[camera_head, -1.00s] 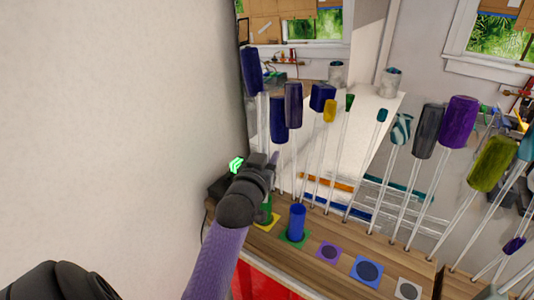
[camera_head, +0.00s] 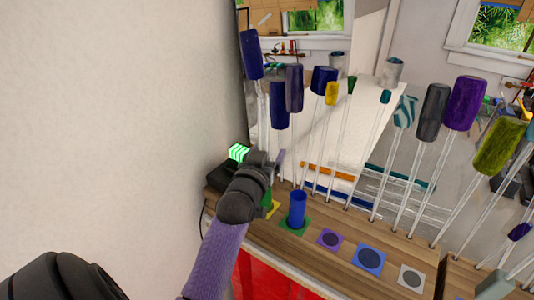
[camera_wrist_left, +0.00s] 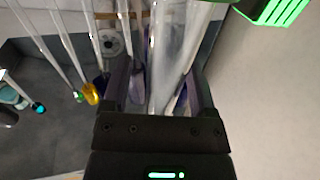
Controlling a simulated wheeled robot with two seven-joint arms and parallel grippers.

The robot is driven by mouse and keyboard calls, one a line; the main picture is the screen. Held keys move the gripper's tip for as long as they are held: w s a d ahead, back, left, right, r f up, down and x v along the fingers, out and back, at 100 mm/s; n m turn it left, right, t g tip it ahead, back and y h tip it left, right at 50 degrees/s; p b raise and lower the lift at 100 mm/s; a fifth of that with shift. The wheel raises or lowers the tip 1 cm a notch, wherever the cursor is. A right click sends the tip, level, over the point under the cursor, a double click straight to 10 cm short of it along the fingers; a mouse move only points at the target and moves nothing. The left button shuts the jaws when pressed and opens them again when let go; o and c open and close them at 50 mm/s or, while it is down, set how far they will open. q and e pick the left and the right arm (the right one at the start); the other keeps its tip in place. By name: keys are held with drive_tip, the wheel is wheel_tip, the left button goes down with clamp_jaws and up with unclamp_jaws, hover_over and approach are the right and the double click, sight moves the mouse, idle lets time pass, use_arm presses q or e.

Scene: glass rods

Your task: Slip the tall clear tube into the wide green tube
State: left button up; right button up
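My left gripper (camera_head: 272,163) is at the back left of the wooden bench in the head view, above a green tube (camera_head: 266,201) that my wrist mostly hides. In the left wrist view a clear tube (camera_wrist_left: 175,55) runs between the two fingers of my left gripper (camera_wrist_left: 160,85). I cannot tell whether the fingers press on it. A green edge (camera_wrist_left: 216,2) shows at the top of that view, and I cannot tell whether it is the green tube. The clear tube is not distinct in the head view. My right gripper is not in view.
A blue tube (camera_head: 297,210) stands on a green pad (camera_head: 294,231) right of my wrist. A box with a lit green panel (camera_head: 239,152) and a wall are left.

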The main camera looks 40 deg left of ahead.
use_arm(q)
drive_tip(key=v, duration=1)
drive_tip(key=s+d+f+m+g+h, duration=0.65)
drive_tip(key=s+d+f+g, duration=0.6)
drive_tip(key=d+f, duration=0.25)
drive_tip(key=s+f+g+b, duration=0.1)
drive_tip(key=s+f+b, duration=0.4)
drive_tip(key=f, duration=1.2)
drive_tip(key=f+g+b, duration=0.1)
drive_tip(key=f+b, duration=0.8)
drive_tip(key=f, duration=0.7)
drive_tip(key=s+a+f+g+b, duration=0.1)
drive_tip(key=s+f+b, duration=0.3)
drive_tip(key=f, duration=0.5)
drive_tip(key=s+a+f+b, duration=0.1)
drive_tip(key=s+f+b, duration=0.3)
drive_tip(key=s+f, duration=0.5)
drive_tip(key=shift+s+f+g, duration=0.2)
drive_tip(key=shift+g, duration=0.15)
drive_tip(key=shift+a, duration=0.2)
